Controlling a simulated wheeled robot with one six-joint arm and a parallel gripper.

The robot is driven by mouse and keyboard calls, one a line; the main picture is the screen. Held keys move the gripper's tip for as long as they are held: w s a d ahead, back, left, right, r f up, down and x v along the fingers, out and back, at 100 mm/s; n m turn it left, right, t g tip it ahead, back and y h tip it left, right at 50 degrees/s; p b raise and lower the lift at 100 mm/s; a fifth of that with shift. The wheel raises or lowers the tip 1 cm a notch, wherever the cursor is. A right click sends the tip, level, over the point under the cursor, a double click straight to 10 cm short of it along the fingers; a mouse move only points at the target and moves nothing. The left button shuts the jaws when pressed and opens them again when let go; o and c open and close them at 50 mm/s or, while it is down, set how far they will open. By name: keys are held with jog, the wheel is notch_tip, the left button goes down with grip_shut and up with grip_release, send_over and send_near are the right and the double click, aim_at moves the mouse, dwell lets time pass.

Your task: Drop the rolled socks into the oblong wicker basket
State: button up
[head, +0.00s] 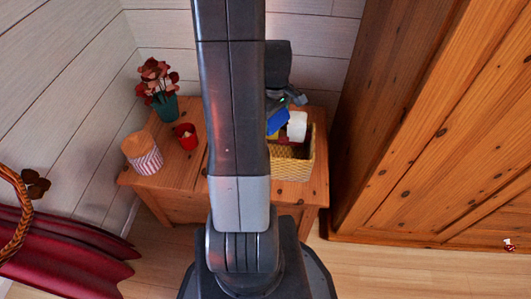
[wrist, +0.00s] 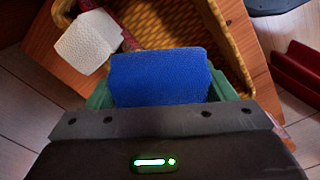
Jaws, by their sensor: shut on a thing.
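The blue rolled socks (wrist: 160,78) are held between the green fingers of my gripper (wrist: 158,90) in the wrist view. The socks also show in the head view (head: 277,123), at the left back of the basket. The oblong wicker basket (head: 293,171) is yellow-tan and stands on the right part of the wooden chest. Its woven wall also shows in the wrist view (wrist: 228,45), beyond the socks. My gripper is shut on the socks at the basket's edge; their exact height above it is unclear. My arm hides the basket's left side in the head view.
A white roll (head: 297,126) is at the basket's back edge. On the wooden chest (head: 180,172) stand a red cup (head: 186,136), a striped lidded container (head: 142,153) and a potted plant (head: 159,90). A wooden wardrobe (head: 440,130) stands close on the right.

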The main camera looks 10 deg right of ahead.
jog(key=shift+f, duration=0.4)
jog(key=o, duration=1)
notch_tip(320, 180, up, 14)
jog(key=p, duration=0.3)
jog(key=shift+p, duration=0.4)
jog(key=shift+f, duration=0.15)
notch_tip(320, 180, down, 14)
jog(key=b, duration=0.4)
jog(key=shift+r, duration=0.25)
notch_tip(320, 180, up, 3)
jog(key=p, duration=0.3)
jog(key=shift+r+p, duration=0.65)
jog(key=shift+r, duration=0.3)
